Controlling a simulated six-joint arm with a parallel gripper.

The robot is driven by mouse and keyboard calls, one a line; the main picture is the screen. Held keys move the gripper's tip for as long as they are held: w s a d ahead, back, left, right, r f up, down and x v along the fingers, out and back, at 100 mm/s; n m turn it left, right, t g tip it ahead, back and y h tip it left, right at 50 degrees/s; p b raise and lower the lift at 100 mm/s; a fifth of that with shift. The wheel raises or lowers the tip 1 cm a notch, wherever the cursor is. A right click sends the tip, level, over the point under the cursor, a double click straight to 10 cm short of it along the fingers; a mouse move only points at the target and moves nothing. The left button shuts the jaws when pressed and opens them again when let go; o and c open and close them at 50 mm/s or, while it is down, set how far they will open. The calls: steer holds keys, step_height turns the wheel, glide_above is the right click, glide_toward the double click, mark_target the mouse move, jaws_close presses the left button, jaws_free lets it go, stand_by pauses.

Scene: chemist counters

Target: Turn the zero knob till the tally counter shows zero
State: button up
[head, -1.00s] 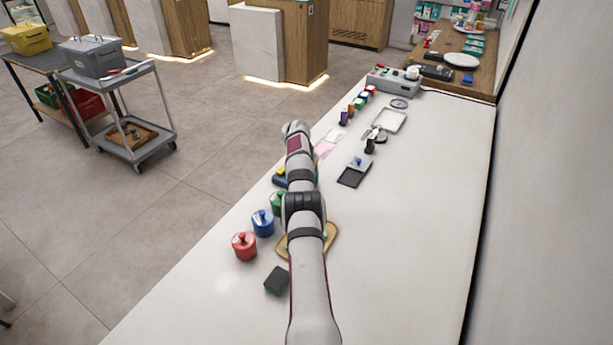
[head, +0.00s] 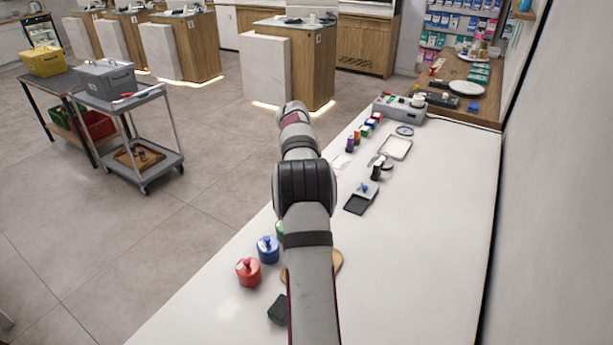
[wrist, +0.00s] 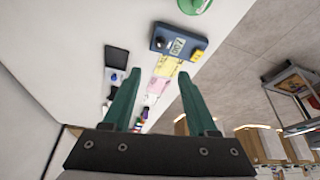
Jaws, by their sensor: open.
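The tally counter (wrist: 179,42) is a dark blue box in the upper middle of the wrist view. It has a small pale display (wrist: 177,46) whose digits are too small to read surely. A yellow part (wrist: 196,54) sits at one end and a dark knob-like part (wrist: 197,40) on its side; I cannot tell which is the zero knob. In the head view my arm hides the counter. My gripper (wrist: 159,75) has two green fingers spread apart, with nothing between them. The counter lies beyond the fingertips, apart from them.
Yellow and pink papers (wrist: 161,82) lie near the counter, and a green lidded pot (wrist: 195,4) is beside it. Blue (head: 268,250) and red (head: 248,272) pots stand left of my arm. A black tray (head: 361,204) lies farther along. The counter's right side is largely clear.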

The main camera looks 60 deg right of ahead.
steer(key=s+f+m+t+y, duration=0.1)
steer(key=s+f+m+t, duration=0.2)
steer(key=m, duration=0.2)
steer(key=s+f+m+t+y, duration=0.2)
steer(key=s+f+m+t, duration=0.1)
steer(key=s+f+m, duration=0.1)
steer(key=s+f+m+t+y, duration=0.2)
steer(key=s+f+m, duration=0.1)
steer(key=m, duration=0.4)
steer(key=shift+s+f+t, duration=0.4)
steer(key=shift+s, duration=0.1)
steer(key=s+d+r+m+t+h, duration=0.1)
steer(key=s+d+m+t+h, duration=0.25)
steer(key=m, duration=0.25)
steer(key=shift+y, duration=0.45)
steer(key=x, duration=1.5)
steer(key=shift+d+r, duration=0.1)
steer(key=shift+d, duration=0.25)
steer(key=shift+s, duration=0.1)
jaws_close()
